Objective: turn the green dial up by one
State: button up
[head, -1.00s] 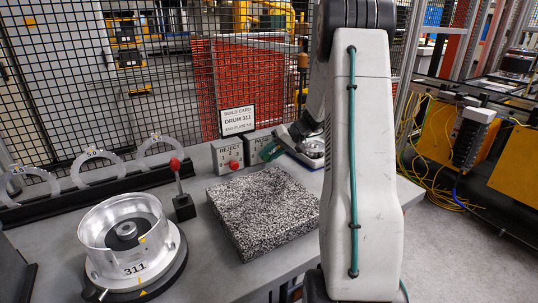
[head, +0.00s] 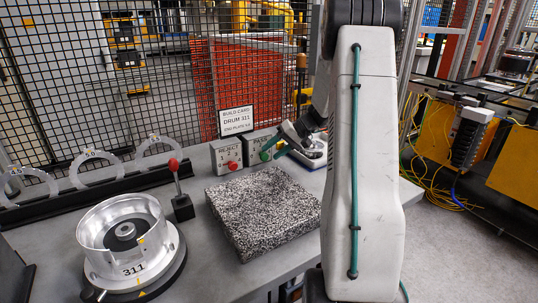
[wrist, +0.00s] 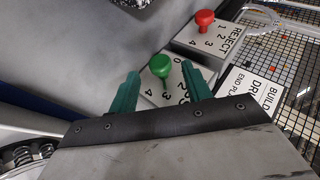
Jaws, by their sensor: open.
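The green dial (wrist: 160,66) is a round knob on the white face of the PASS box (wrist: 168,96). In the head view the dial (head: 265,155) is a small green spot at the left of my gripper (head: 281,150). In the wrist view my gripper (wrist: 160,72) is open, with one green finger on each side of the dial in the picture. I see no contact between fingers and dial. The dial's exact setting cannot be told.
A REJECT box (wrist: 214,38) with a red dial (wrist: 204,18) stands beside the PASS box. A build card (head: 237,122) stands behind. A speckled block (head: 262,212), a red-knobbed lever (head: 174,165) and a metal drum (head: 125,235) are on the bench. A mesh fence is behind.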

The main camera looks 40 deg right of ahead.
jog(key=v, duration=0.5)
dwell(0.4)
jog(key=s+a+r+n+g, duration=0.1)
jog(key=s+a+r+g, duration=0.15)
jog(key=a, duration=0.55)
jog(key=s+a+r+n+g+h, duration=0.1)
jog(key=a+r, duration=0.3)
jog(key=a, duration=0.4)
jog(key=s+a+r+n+g, duration=0.1)
jog(key=s+a+r+g, duration=0.15)
jog(key=a, duration=0.55)
jog(key=s+a+n+h, duration=0.1)
jog(key=s+a+h, duration=0.2)
jog(key=s+a, duration=0.3)
jog(key=s+a+h, duration=0.3)
jog(key=s+a, duration=0.4)
jog(key=s, duration=0.7)
jog(key=shift+s+a+n, duration=0.2)
jog(key=shift+a+n, duration=0.15)
jog(key=shift+n, duration=0.05)
jog(key=shift+r, duration=0.15)
